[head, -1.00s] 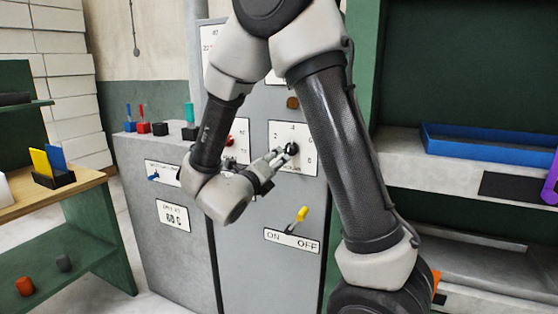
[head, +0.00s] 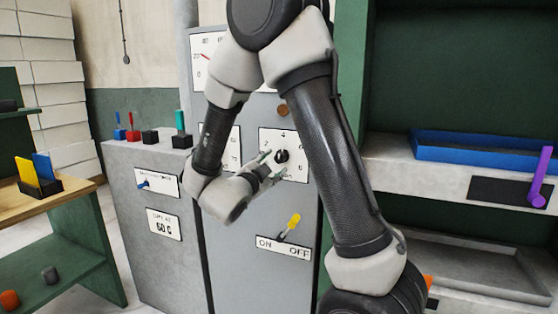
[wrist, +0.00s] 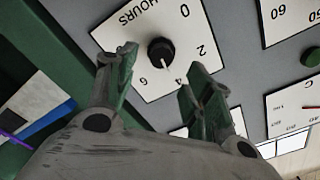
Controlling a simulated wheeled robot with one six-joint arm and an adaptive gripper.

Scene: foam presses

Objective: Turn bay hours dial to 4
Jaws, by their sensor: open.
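The hours dial's black knob (head: 282,157) sits on a white numbered plate (head: 268,137) on the grey cabinet front, partly behind my arm in the head view. In the wrist view the knob (wrist: 161,48) shows clearly on the plate marked HOURS (wrist: 140,18), with 0, 2 and 4 readable. Its white mark points near the 4, slightly towards the 6 side. My gripper (head: 270,164) is open in front of the dial. In the wrist view my gripper (wrist: 159,62) has a finger on either side of the knob, with gaps, and holds nothing.
A yellow-tipped ON/OFF lever (head: 290,226) is below the dial. A second dial plate (head: 233,150) is to its left, partly behind my arm. A blue tray (head: 470,147) lies on a shelf at right. A lower grey cabinet (head: 150,230) stands at left.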

